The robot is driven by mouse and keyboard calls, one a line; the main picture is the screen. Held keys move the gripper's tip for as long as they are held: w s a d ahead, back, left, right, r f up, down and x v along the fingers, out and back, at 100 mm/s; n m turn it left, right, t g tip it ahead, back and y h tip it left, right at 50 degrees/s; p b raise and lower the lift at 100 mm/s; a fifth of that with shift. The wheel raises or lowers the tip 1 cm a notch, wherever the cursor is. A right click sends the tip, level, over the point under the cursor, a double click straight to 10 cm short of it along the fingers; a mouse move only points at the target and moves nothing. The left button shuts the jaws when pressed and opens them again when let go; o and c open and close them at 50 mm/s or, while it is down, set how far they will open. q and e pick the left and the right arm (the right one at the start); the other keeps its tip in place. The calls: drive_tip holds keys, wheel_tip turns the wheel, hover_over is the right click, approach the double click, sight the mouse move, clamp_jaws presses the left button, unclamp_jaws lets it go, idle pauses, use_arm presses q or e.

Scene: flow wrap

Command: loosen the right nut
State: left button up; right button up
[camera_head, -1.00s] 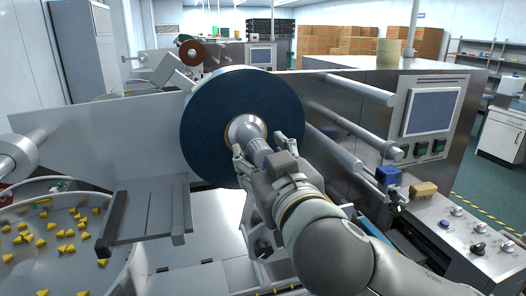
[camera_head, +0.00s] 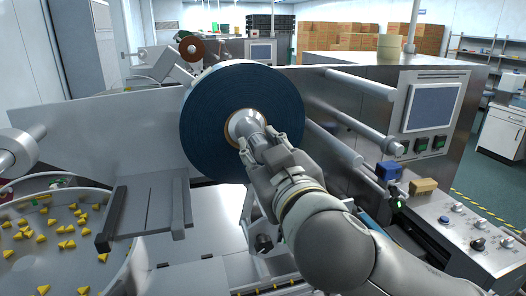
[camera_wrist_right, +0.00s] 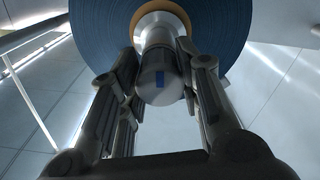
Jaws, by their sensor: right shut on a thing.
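The blue film roll (camera_head: 208,122) stands upright on its shaft in the middle of the head view, on the machine's metal panel. A grey metal nut (camera_head: 249,129) sticks out from the roll's centre. In the right wrist view the nut (camera_wrist_right: 158,82) shows its round end with a small blue mark. My right gripper (camera_head: 268,141) is at the nut, its two fingers on either side. In the wrist view the right gripper (camera_wrist_right: 160,85) is shut on the nut. Part of the nut is hidden by the fingers in the head view. My left gripper is not in view.
A control panel with a screen (camera_head: 432,108) and a console with knobs (camera_head: 462,235) stand at the right. Metal rollers (camera_head: 350,120) stick out right of the roll. A bowl of yellow pieces (camera_head: 45,235) and a metal bracket (camera_head: 148,215) are at lower left.

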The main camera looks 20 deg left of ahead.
drive_tip(key=n, duration=0.3)
drive_tip(key=shift+b, duration=0.35)
drive_tip(key=n, duration=0.5)
drive_tip(key=shift+b, duration=0.3)
drive_tip(key=n, duration=0.4)
drive_tip(key=shift+n+b, duration=0.3)
drive_tip(key=n, duration=0.4)
drive_tip(key=shift+n+b, duration=0.3)
drive_tip(key=n, duration=0.4)
drive_tip(key=shift+f+b, duration=0.1)
drive_tip(key=shift+b, duration=0.2)
drive_tip(key=n, duration=0.5)
drive_tip(key=shift+b, duration=0.3)
drive_tip(key=n, duration=0.3)
drive_tip(key=shift+n, duration=0.3)
drive_tip(key=shift+n+b, duration=0.35)
drive_tip(key=shift+n, duration=1.85)
